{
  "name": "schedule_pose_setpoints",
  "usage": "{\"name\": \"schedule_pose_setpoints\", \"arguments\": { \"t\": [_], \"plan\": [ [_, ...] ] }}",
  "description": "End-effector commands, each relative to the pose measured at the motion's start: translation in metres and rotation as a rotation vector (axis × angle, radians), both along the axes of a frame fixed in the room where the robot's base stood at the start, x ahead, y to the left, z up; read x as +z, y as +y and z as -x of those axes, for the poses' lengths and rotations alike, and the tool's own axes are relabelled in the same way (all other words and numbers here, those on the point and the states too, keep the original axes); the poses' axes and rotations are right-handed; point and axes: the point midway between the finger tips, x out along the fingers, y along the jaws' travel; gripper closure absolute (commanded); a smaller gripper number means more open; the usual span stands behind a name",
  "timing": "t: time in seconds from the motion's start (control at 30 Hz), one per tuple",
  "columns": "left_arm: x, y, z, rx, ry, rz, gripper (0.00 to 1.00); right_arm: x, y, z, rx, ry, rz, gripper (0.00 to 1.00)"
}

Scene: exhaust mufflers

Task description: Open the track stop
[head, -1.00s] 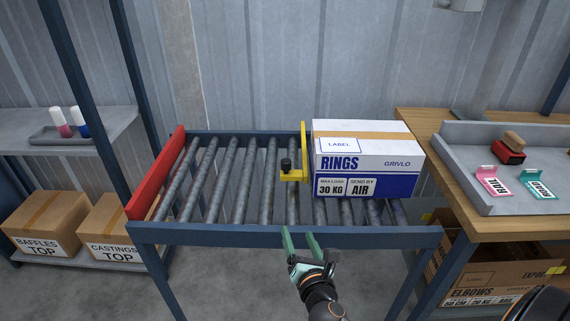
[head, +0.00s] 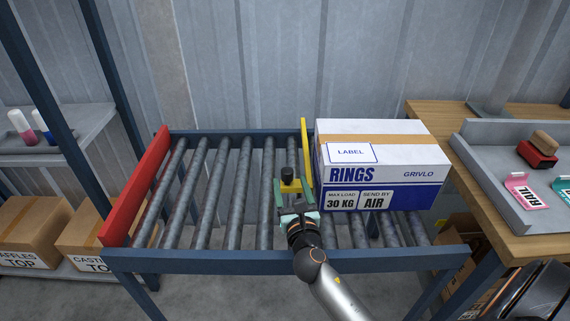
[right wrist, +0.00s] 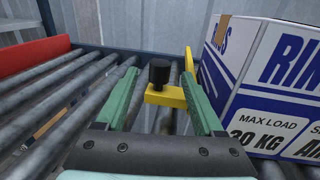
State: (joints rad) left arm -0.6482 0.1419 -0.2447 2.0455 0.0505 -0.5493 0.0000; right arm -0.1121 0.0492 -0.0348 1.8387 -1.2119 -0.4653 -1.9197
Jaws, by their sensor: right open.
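The track stop (head: 305,145) is a yellow bar across the roller track, with a yellow arm and a black knob (head: 288,174) on its near end. The stop stands just left of the RINGS box. My right gripper (head: 294,190) is open, just in front of the knob. In the right wrist view, the black knob (right wrist: 159,72) and yellow arm (right wrist: 166,96) show between the two green fingers (right wrist: 160,97), toward their tips. I cannot tell whether the fingers touch them. My left gripper is not in view.
The white and blue RINGS box (head: 375,170) sits on the rollers against or close to the stop. A red end board (head: 137,185) closes the track's left end. The rollers between are bare. A wooden bench (head: 500,225) with a grey tray (head: 490,165) stands at the right.

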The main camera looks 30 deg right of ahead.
Motion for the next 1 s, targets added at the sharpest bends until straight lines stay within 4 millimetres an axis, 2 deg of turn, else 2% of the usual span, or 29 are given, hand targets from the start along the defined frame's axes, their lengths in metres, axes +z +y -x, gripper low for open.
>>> {"name": "schedule_pose_setpoints", "arguments": {
  "t": [0.03,0.2,0.4,0.57,0.83,0.87,1.0],
  "plan": [
    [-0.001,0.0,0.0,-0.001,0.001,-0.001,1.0,0.001,-0.005,-0.012,0.0,-0.003,0.002,0.31],
    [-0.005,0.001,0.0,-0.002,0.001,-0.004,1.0,0.0,-0.018,-0.042,-0.001,-0.002,0.001,0.31],
    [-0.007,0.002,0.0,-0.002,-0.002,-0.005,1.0,0.0,-0.027,-0.065,0.0,-0.001,-0.001,0.31],
    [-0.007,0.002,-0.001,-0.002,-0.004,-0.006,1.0,0.0,-0.031,-0.073,0.0,-0.001,0.0,0.31],
    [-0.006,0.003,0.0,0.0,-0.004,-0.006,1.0,0.0,-0.031,-0.074,0.001,0.0,0.0,0.31],
    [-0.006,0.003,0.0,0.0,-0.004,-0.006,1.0,0.0,-0.031,-0.074,0.0,0.0,0.0,0.32],
    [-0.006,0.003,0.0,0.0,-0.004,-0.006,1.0,0.0,-0.031,-0.074,0.001,0.0,-0.001,0.47]
  ]
}}
